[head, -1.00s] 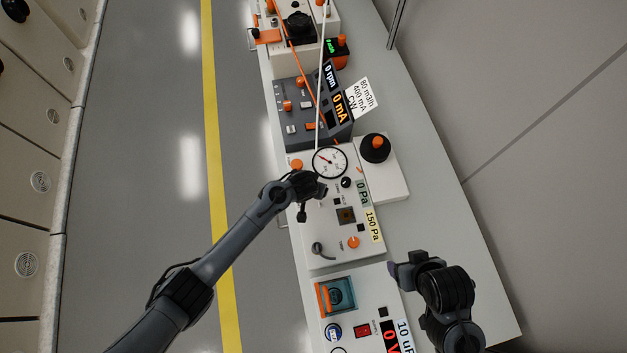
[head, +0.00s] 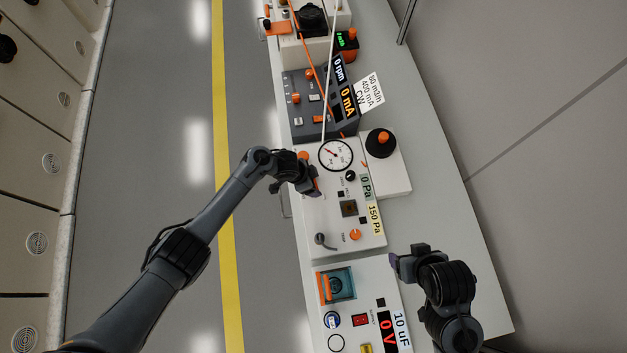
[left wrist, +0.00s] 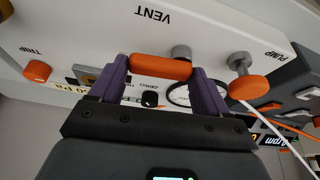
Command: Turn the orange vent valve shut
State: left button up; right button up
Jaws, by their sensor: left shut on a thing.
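The orange vent valve handle (left wrist: 161,67) shows in the left wrist view as a bar below the VENT label, with a grey metal stem (left wrist: 181,52) behind it. My left gripper (left wrist: 160,76) has one purple finger at each end of the bar and is shut on it. In the head view my left gripper (head: 310,182) is at the left side of the white gauge panel (head: 330,215), hiding most of the valve. My right gripper (head: 404,262) hangs over the table right of the panels, away from the valve; its jaw opening is unclear.
The orange pump handle (left wrist: 250,88) is beside the vent handle, and the orange trip knob (left wrist: 37,71) is on the other side. The round gauge (head: 335,155) reads beside 0 Pa and 150 Pa displays. A black knob (head: 380,144) stands on a white block. The right tabletop is clear.

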pick_arm(q)
jog(key=shift+a+m, duration=0.1)
jog(key=shift+m, duration=0.4)
jog(key=o, duration=1)
jog(key=shift+a+r, duration=0.1)
jog(key=shift+p+v, duration=1.2)
jog(key=shift+v, duration=4.1)
jog(key=shift+w, duration=0.2)
